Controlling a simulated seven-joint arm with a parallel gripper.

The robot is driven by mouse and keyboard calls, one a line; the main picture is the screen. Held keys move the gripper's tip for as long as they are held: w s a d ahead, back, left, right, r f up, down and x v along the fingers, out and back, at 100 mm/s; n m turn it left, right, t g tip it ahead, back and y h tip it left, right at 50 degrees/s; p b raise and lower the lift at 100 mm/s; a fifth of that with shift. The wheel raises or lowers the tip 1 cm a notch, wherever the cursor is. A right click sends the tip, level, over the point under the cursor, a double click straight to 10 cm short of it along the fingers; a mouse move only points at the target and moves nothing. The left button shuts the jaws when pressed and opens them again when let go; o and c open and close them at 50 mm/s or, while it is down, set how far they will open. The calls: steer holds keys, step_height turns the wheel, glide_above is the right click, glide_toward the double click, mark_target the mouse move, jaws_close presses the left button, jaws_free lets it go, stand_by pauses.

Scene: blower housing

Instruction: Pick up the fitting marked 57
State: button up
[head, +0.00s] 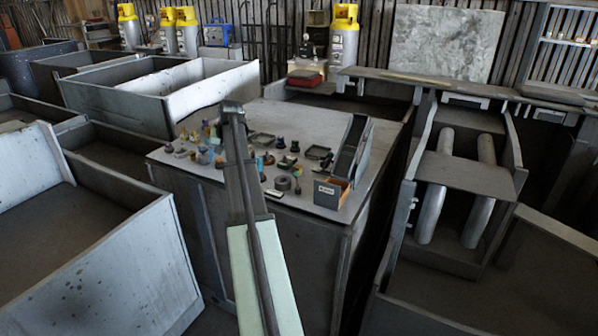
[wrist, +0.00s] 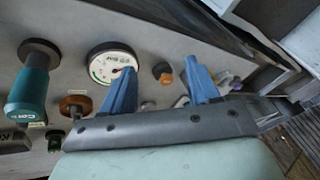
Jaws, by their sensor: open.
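I cannot read a 57 on any part in either view, so I cannot tell which piece is the marked fitting. In the wrist view my gripper (wrist: 161,88) is open, with its two blue fingers apart and nothing held. A small orange-brown part with a dark end (wrist: 162,72) lies beyond the gap between the fingers. A round white dial gauge (wrist: 112,64) is partly hidden behind the left finger. In the head view many small parts are spread over the grey table (head: 315,224), and my arm crosses in front of them, hiding some.
In the wrist view a teal-handled part (wrist: 27,95) and a brown knob (wrist: 76,105) are left of the fingers. In the head view a small labelled box (head: 330,192) and a tall dark holder (head: 352,150) stand at the table's right. Large grey bins (head: 150,240) surround the table.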

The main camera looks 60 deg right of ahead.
steer(key=s+d+r+h, duration=0.1)
steer(key=s+d+r, duration=0.4)
steer(key=s+d, duration=0.5)
steer(key=g, duration=0.3)
glide_toward(299, 166)
steer(key=x, duration=1)
steer(key=shift+s+a+f, duration=0.1)
steer(key=shift+a, duration=0.05)
steer(key=shift+c, duration=0.2)
steer(key=c, duration=1.1)
